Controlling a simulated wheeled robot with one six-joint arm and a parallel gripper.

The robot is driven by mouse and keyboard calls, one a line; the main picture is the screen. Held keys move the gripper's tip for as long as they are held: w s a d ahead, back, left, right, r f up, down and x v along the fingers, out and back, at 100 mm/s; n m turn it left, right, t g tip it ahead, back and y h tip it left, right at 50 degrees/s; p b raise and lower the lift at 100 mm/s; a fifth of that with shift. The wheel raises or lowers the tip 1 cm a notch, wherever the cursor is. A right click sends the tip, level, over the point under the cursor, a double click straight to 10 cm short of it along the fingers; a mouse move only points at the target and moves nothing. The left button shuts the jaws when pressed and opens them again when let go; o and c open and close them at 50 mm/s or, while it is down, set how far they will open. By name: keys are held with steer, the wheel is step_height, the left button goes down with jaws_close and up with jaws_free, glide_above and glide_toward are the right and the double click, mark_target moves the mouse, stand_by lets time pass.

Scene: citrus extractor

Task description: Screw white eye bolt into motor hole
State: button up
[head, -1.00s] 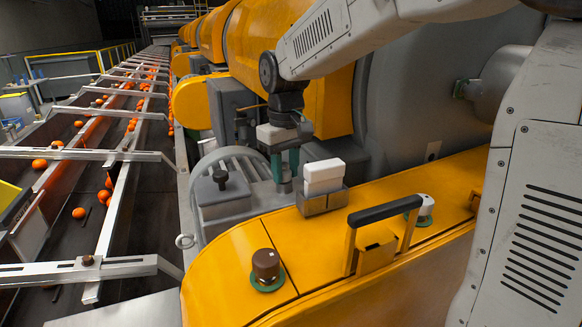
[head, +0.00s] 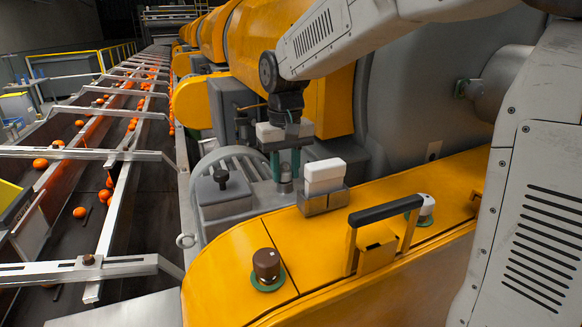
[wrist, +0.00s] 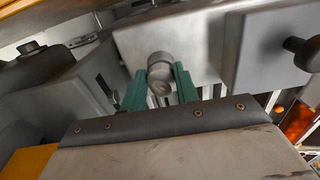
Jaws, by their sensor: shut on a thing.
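My gripper (head: 285,174) points down at the right end of the grey finned motor (head: 232,155). Its green fingers are closed around a short grey cylindrical piece (head: 285,185), which also shows between the fingertips in the wrist view (wrist: 160,72). I cannot tell whether this piece is the white eye bolt; no ring is visible on it. Its lower end and any hole under it are hidden. A pale ring-shaped eye (head: 186,240) sticks out low at the motor's front left, beside the yellow housing, apart from my gripper.
A white block in a grey holder (head: 324,180) stands close right of my gripper. The yellow housing (head: 225,262) carries a brown knob (head: 266,264), a black-topped handle (head: 385,210) and a white knob (head: 427,205). A conveyor with oranges (head: 80,212) runs at left.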

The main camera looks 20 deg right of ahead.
steer(key=o, duration=0.5)
steer(key=shift+o, duration=0.2)
steer(key=shift+n, duration=0.9)
steer(key=shift+d+n, duration=0.1)
steer(key=shift+n, duration=0.7)
steer(key=shift+n, duration=0.9)
